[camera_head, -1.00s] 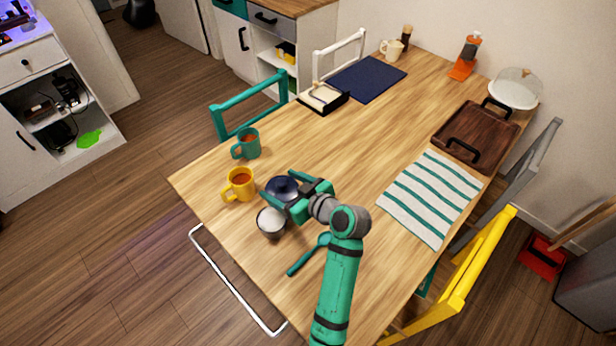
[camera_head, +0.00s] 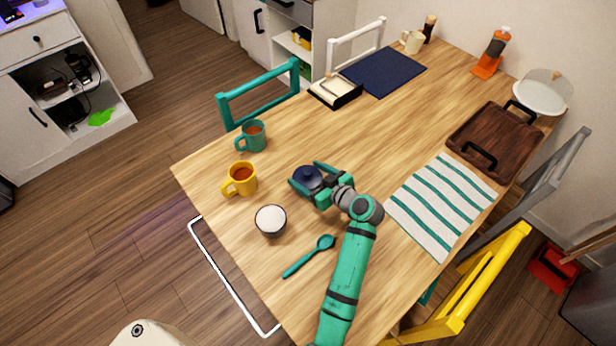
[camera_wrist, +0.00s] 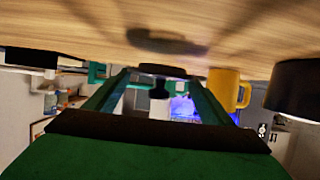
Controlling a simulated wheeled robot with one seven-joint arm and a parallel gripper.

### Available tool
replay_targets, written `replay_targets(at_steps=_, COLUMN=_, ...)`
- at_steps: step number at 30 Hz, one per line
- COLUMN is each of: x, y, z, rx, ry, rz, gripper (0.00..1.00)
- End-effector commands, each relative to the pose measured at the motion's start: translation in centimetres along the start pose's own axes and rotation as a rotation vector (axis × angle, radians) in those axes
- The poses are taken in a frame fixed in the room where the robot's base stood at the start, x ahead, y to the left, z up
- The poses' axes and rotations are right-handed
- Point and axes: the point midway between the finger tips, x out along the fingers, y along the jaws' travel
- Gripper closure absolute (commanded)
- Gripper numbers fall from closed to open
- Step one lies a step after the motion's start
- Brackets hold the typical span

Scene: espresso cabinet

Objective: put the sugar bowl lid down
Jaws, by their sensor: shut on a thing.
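My gripper (camera_head: 305,178) is shut on the dark blue sugar bowl lid (camera_head: 309,173), to the right of the yellow mug. In the wrist view, which shows the table at the top, the lid (camera_wrist: 162,70) sits between my green fingers, its knob toward me. A dark shadow lies on the wood apart from the lid, so the lid appears held just above the table (camera_head: 340,150). The sugar bowl (camera_head: 271,232) stands uncovered to the lower left of my gripper, with white contents showing. A dark round form at the right of the wrist view looks like the bowl (camera_wrist: 298,90).
The yellow mug (camera_head: 240,180) and teal mug (camera_head: 251,137) stand left of my gripper. A teal spoon (camera_head: 308,257) lies in front. A striped cloth (camera_head: 440,205) and brown tray (camera_head: 494,143) lie to the right. Bare wood is free behind my gripper.

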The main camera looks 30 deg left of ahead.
Motion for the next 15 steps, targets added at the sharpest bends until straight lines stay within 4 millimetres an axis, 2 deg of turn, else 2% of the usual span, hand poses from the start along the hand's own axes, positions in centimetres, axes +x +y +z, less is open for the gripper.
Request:
replay_targets(at_steps=1, x=0.3, y=-0.1, z=0.9, rx=0.004, ry=-0.001, rz=-0.001, gripper=0.47)
replay_targets(at_steps=5, x=0.9, y=-0.1, z=2.2, rx=0.003, ry=-0.001, rz=-0.002, gripper=0.47)
replay_targets(at_steps=15, x=0.9, y=0.1, z=2.5, rx=0.002, ry=0.000, rz=0.002, gripper=0.47)
